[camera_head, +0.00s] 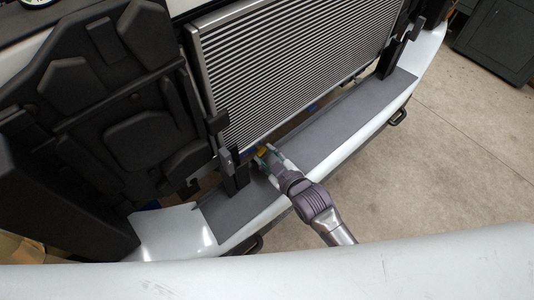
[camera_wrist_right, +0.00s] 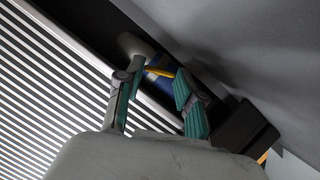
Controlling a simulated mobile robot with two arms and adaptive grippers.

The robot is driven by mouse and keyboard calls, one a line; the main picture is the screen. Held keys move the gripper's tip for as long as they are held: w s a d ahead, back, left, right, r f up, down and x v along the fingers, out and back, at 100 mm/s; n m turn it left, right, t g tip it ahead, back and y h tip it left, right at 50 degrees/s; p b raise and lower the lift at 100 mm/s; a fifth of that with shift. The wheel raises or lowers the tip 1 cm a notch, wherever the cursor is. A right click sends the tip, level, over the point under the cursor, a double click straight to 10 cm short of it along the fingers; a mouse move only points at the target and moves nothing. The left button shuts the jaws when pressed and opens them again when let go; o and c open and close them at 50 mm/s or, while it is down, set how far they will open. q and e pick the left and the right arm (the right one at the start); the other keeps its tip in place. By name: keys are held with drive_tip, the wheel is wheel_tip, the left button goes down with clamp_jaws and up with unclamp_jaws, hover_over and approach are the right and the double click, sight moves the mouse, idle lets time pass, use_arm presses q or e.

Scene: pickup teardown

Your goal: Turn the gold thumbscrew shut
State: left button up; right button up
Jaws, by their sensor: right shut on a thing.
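The gold thumbscrew (camera_wrist_right: 160,71) shows in the right wrist view as a thin yellow piece between the fingertips, with a blue part behind it. In the head view it is a small yellow spot (camera_head: 261,153) at the lower edge of the radiator. My right gripper (camera_head: 264,156) reaches in over the white bumper and is shut on the thumbscrew. In the right wrist view its teal-padded fingers (camera_wrist_right: 157,78) stand apart on either side of the yellow piece. The fingers hide part of the thumbscrew. My left gripper is not in view.
The finned radiator (camera_head: 290,65) stands just behind the right gripper. A dark upright bracket (camera_head: 236,172) is close to its left. The grey bumper top (camera_head: 335,130) is clear to the right. Black panels (camera_head: 105,100) fill the left side.

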drive_tip(key=shift+d+r+m+g+y+p, duration=0.15)
drive_tip(key=shift+m+g+y+p, duration=0.2)
drive_tip(key=shift+m+p, duration=0.4)
drive_tip(key=shift+w+m+g+y+p, duration=0.1)
drive_tip(key=shift+m+g+y+p, duration=0.15)
drive_tip(key=shift+p, duration=0.1)
drive_tip(key=shift+m+g, duration=0.3)
drive_tip(key=shift+m, duration=0.3)
drive_tip(key=o, duration=1.2)
drive_tip(key=shift+c, duration=0.2)
drive_tip(key=shift+d, duration=0.1)
drive_tip(key=v, duration=1.2)
drive_tip(key=shift+d+f, duration=0.15)
drive_tip(key=shift+f, duration=0.2)
